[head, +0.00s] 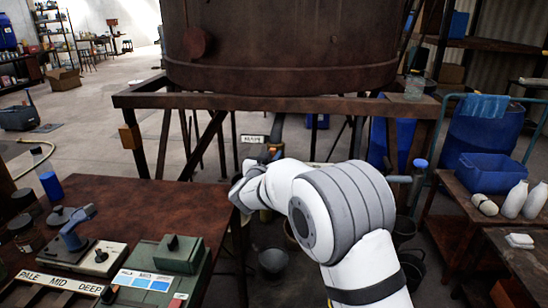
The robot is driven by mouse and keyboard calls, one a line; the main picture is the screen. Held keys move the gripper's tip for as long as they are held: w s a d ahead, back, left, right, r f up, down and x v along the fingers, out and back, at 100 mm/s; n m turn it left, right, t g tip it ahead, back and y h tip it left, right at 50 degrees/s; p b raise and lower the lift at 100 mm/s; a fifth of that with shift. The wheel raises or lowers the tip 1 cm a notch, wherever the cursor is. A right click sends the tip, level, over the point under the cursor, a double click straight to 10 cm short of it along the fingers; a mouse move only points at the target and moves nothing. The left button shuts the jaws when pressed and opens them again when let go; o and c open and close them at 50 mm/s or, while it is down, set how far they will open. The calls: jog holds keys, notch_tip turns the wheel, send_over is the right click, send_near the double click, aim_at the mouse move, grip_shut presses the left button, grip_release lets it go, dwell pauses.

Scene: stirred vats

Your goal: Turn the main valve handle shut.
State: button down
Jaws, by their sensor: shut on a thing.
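My arm reaches out under the large rusty vat (290,40). My gripper (266,158) is at its far end, small and partly hidden by my own wrist. It is shut on the main valve handle, which is mostly covered by the gripper and wrist, so its angle cannot be told. A dark pipe (278,128) comes down from the vat just behind the gripper. A small white label plate (253,138) is beside the pipe; its lettering is too small to read surely.
The vat's rusty frame (400,104) stands close above the gripper. A brown bench (150,195) with a blue-levered device (75,232) and a green box (165,258) is at left. At right are a blue basin (490,173) and white bottles (512,200). A bucket (273,262) stands below.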

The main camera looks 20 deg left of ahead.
jog(key=shift+d+m, duration=0.1)
jog(key=shift+m, duration=0.2)
jog(key=shift+w+d+f+m+g+y+b, duration=0.1)
jog(key=shift+d+f+m+g+y+b, duration=0.35)
jog(key=shift+m+b, duration=1.8)
jog(key=shift+w+d+f+m+g+y+b, duration=0.1)
jog(key=shift+d+f+m+g+y+b, duration=0.4)
jog(key=shift+m+b, duration=1.7)
jog(key=shift+w+d+f+m+g+y+b, duration=0.1)
jog(key=shift+d+f+m+g+y+b, duration=0.35)
jog(key=shift+m+b, duration=1.8)
jog(key=shift+a+m+p, duration=0.15)
jog(key=shift+m+p, duration=0.6)
jog(key=shift+m, duration=0.15)
jog(key=c, duration=1.4)
grip_release()
jog(key=shift+c, duration=0.2)
